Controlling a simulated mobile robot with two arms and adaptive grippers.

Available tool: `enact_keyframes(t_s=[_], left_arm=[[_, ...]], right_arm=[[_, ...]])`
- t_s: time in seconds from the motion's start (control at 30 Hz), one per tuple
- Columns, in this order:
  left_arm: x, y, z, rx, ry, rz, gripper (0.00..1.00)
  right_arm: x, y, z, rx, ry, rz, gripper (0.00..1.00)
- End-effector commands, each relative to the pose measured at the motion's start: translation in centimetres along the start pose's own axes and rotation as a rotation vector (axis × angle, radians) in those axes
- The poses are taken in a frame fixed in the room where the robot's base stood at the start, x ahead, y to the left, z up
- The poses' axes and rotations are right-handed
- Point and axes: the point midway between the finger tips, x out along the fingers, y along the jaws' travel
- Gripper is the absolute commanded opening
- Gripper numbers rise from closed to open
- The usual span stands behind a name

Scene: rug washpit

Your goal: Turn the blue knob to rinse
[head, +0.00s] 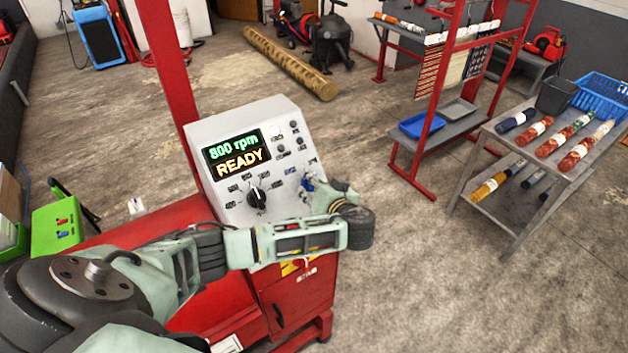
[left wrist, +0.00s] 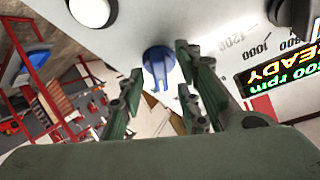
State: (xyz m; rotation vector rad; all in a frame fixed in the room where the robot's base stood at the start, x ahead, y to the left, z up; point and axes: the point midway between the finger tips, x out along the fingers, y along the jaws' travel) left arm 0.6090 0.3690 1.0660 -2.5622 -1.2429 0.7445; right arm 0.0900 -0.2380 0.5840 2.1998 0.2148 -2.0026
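The blue knob (head: 307,184) is on the lower right of the grey control panel (head: 235,130), partly covered by my left gripper (head: 318,190). In the left wrist view the blue knob (left wrist: 158,66) shows clearly, with its grip pointing toward the bottom of the picture. My left gripper (left wrist: 158,82) is open there, one finger to each side of the knob's line, with a visible gap between them. I cannot tell whether the fingertips touch the knob. The panel display (head: 237,154) reads "800 rpm" and "READY". My right gripper is not in view.
A large black knob (head: 257,197) sits left of the blue one, with small buttons (head: 282,154) above. The panel stands on a red cabinet (head: 300,300). A red rack (head: 420,150) and a grey shelf table (head: 480,160) stand right. The floor between is clear.

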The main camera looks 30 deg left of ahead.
Motion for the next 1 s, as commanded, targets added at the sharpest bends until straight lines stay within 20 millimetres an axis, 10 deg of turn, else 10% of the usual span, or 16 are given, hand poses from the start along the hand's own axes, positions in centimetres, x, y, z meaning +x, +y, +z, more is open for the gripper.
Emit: enact_keyframes(t_s=[0.37, 0.73, 1.0], left_arm=[[0.91, 0.02, 0.1, 0.001, -0.001, 0.001, 0.31], [0.9, -0.01, 0.08, 0.001, -0.001, 0.0, 0.01], [0.91, -0.01, -0.03, -0.001, 0.001, 0.001, 0.0]], right_arm=[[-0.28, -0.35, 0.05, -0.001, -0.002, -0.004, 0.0], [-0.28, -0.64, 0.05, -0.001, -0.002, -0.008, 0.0], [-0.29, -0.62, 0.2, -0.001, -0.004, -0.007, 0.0]])
